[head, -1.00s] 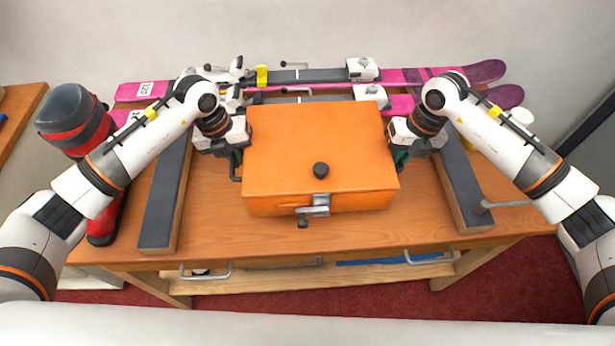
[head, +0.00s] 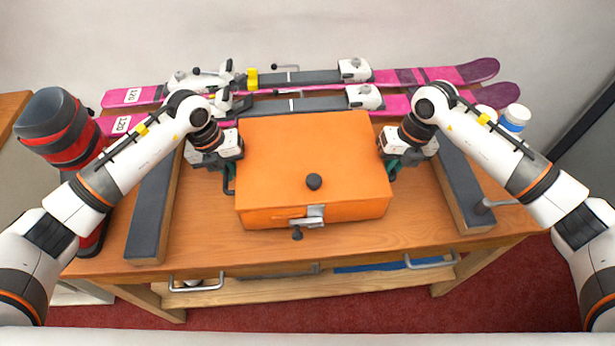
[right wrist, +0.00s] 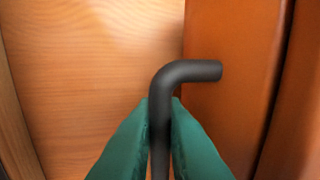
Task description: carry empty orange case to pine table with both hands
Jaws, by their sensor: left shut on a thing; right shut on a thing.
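The orange case (head: 310,150) has its lid closed, with a dark knob on top and a metal latch (head: 308,217) at the front. It is over the middle of the wooden bench; I cannot tell whether it touches the bench top. My left gripper (head: 228,168) is at its left side, shut on the left handle (head: 230,188). My right gripper (head: 390,168) is at its right side, mostly hidden by its wrist. In the right wrist view its green fingers (right wrist: 160,125) are shut on the dark bent handle (right wrist: 185,72) beside the case wall (right wrist: 225,110). The inside of the case is hidden.
Pink skis (head: 440,76) with bindings lie along the back of the bench (head: 330,248). Dark-topped bars (head: 153,210) (head: 464,190) flank the case. A red and black boot (head: 58,130) stands at left, and a blue and white jar (head: 515,118) at back right. Another wooden table edge (head: 12,108) shows far left.

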